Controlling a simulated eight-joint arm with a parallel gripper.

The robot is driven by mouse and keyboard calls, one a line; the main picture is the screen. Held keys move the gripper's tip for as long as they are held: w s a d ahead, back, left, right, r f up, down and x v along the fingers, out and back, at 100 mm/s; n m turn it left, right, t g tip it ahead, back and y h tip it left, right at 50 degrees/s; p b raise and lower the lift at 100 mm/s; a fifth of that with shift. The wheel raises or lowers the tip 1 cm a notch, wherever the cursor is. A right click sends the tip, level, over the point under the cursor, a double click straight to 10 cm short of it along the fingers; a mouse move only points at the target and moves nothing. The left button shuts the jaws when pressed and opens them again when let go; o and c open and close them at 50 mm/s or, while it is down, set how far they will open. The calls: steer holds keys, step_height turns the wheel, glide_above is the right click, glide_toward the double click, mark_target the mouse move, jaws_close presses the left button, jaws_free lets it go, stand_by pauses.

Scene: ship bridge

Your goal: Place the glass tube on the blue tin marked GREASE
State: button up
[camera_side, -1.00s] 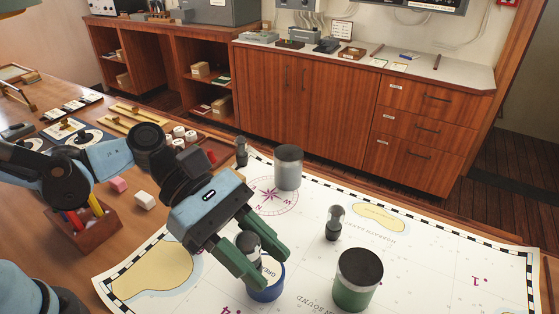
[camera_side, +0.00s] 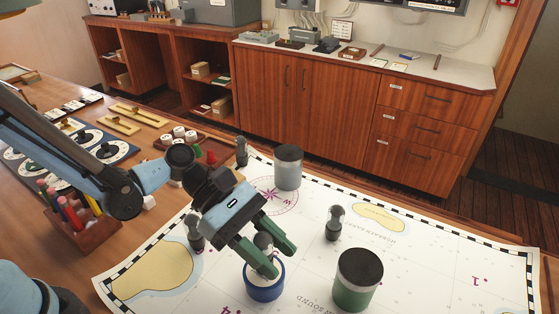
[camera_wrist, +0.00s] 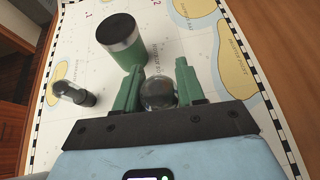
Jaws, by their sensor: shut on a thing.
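The glass tube (camera_side: 264,241) has a clear rounded top, and it also shows as a glassy ball in the wrist view (camera_wrist: 158,94). My gripper (camera_side: 273,255) is shut on it, with its green fingers on either side in the wrist view (camera_wrist: 158,90). The blue tin (camera_side: 265,289) stands on the chart directly below the fingers in the side view. The near finger hides the tube's lower end, so I cannot tell whether it touches the tin's top. The tin is not seen in the wrist view.
A green tin with a dark lid (camera_side: 358,280) stands to the right. Similar tubes stand at the right (camera_side: 335,223), left (camera_side: 195,231) and back (camera_side: 241,152). A grey-white tin (camera_side: 288,168) is behind. The chart (camera_side: 430,265) is clear at the right.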

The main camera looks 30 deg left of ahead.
steer(key=shift+f, duration=0.25)
steer(key=o, duration=1)
steer(key=shift+f, duration=0.1)
steer(key=shift+o, duration=0.2)
